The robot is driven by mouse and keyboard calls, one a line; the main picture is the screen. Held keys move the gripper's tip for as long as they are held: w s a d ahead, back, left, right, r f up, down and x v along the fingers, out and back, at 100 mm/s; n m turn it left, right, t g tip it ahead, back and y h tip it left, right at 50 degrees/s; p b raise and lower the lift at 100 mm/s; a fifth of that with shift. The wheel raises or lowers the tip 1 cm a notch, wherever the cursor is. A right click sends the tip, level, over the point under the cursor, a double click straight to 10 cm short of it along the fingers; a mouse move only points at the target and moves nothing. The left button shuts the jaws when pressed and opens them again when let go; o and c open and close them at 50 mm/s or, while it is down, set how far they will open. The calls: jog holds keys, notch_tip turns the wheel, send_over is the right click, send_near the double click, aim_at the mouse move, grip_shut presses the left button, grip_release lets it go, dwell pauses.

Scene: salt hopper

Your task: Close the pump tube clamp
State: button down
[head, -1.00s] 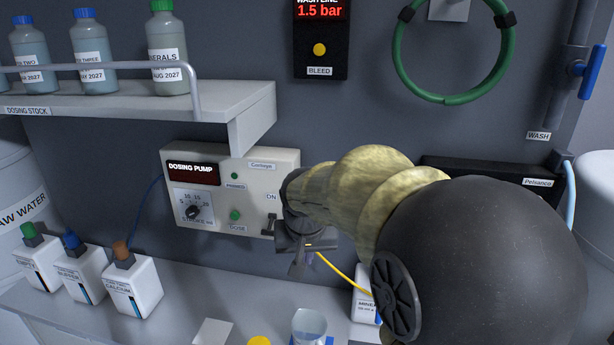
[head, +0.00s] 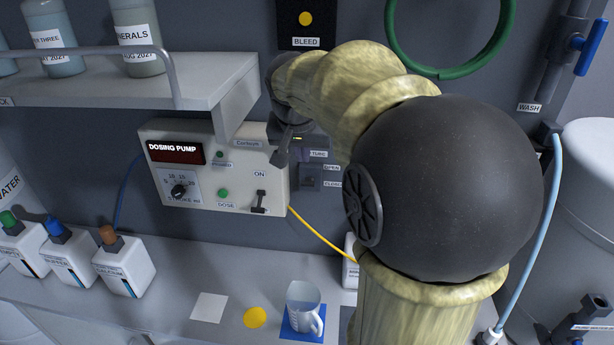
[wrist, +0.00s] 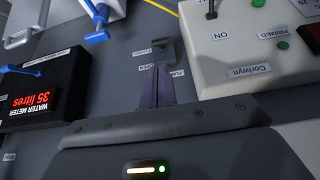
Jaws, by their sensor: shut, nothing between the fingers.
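The pump tube clamp (head: 309,178) is a small dark block on the wall, right of the dosing pump (head: 232,180). TUBE, OPEN and CLOSED labels sit around it. In the wrist view the clamp (wrist: 165,48) appears just beyond my fingertips, with the labels beside it. I cannot tell which label its lever matches. My gripper (head: 281,158) is shut and empty, at the pump's upper right corner, above and left of the clamp in the head view. In the wrist view its fingers (wrist: 158,72) point toward the clamp, with no clear contact.
The pump's toggle (head: 258,202) is at its lower right. A yellow tube (head: 320,240) runs below the clamp. A shelf (head: 200,90) overhangs at upper left. Below are a jug (head: 303,300), a yellow disc (head: 255,317) and several white bottles. A water meter (wrist: 40,98) shows in the wrist view.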

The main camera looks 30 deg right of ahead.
aim_at(308, 183)
jog(key=p+x, duration=0.3)
jog(key=x, duration=0.9)
jog(key=shift+w+d+f+p, duration=0.1)
jog(key=shift+w+d+p, duration=0.05)
jog(key=shift+w+p, duration=0.15)
